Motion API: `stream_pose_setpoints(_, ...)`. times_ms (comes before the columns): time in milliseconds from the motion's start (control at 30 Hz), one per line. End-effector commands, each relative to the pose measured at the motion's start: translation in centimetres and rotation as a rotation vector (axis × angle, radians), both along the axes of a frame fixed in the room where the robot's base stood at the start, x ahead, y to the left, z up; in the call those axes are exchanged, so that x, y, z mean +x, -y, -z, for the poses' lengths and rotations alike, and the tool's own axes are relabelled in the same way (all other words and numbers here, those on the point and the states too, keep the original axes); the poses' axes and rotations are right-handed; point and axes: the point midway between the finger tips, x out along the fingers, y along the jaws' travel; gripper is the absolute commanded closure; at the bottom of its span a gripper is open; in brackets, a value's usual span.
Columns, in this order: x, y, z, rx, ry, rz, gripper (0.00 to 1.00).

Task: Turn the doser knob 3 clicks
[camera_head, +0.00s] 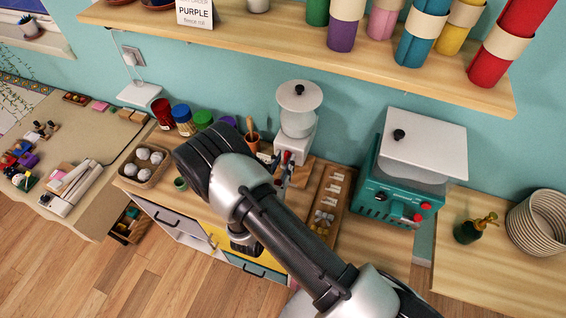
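A white machine with a clear round hopper and a pale lid (299,96) stands on the wooden counter behind my arm; it looks like the doser. A small red part (287,157) shows on its front, perhaps the doser knob. My arm crosses in front and hides the machine's lower part. Slim dark and reddish parts show just below the red part, between the machine and my arm. They may be my gripper's fingers, but I cannot tell whether they touch the knob. My gripper's opening is not clear.
A teal machine (401,200) with red and black knobs stands to the right. A wooden tray (330,199) of small pieces lies between the machines. Jars (182,118) and a basket of pale balls (146,164) are left. A shelf (300,44) with coloured rolls overhangs the counter.

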Motion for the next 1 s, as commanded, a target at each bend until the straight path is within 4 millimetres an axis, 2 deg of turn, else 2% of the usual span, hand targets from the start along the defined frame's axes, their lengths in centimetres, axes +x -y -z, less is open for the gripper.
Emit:
stream_pose_setpoints(200, 0.02, -0.02, -0.01, 0.000, 0.000, 0.000, 0.72)
stream_pose_setpoints(600, -0.01, -0.03, -0.01, 0.001, 0.000, 0.000, 0.99)
stream_pose_setpoints(1000, -0.02, -0.02, 0.01, 0.006, 0.002, 0.000, 1.00)
